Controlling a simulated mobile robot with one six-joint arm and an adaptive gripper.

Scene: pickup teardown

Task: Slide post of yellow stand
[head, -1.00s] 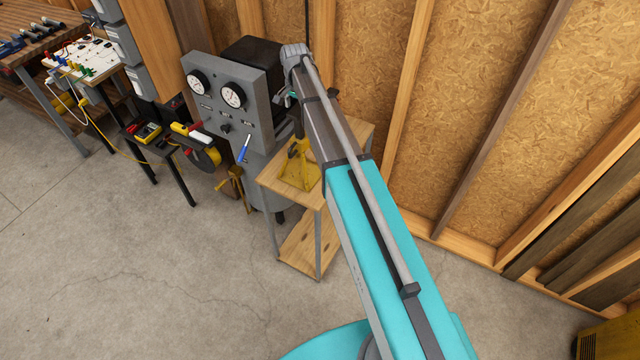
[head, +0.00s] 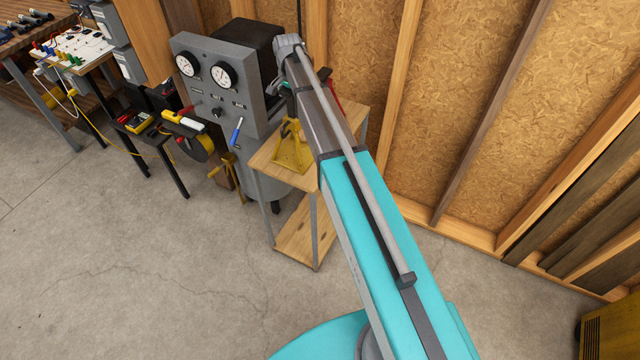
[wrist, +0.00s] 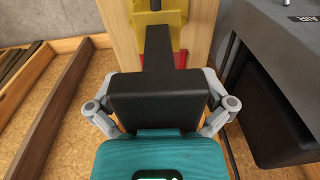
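The yellow stand (head: 292,152) stands upright on the small wooden-topped table, just left of my arm in the head view. In the wrist view the yellow stand (wrist: 178,15) is straight ahead at the top, with a grey post tip at the upper edge. My gripper (wrist: 157,50) points toward it. In the head view the end of my arm hides the gripper.
The table (head: 262,155) has a lower shelf (head: 305,232). A grey gauge panel (head: 240,75) stands close on its left and behind. A stud wall (head: 360,60) closes off the back and right. A red thing (wrist: 179,60) shows beyond my gripper. The floor in front is clear.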

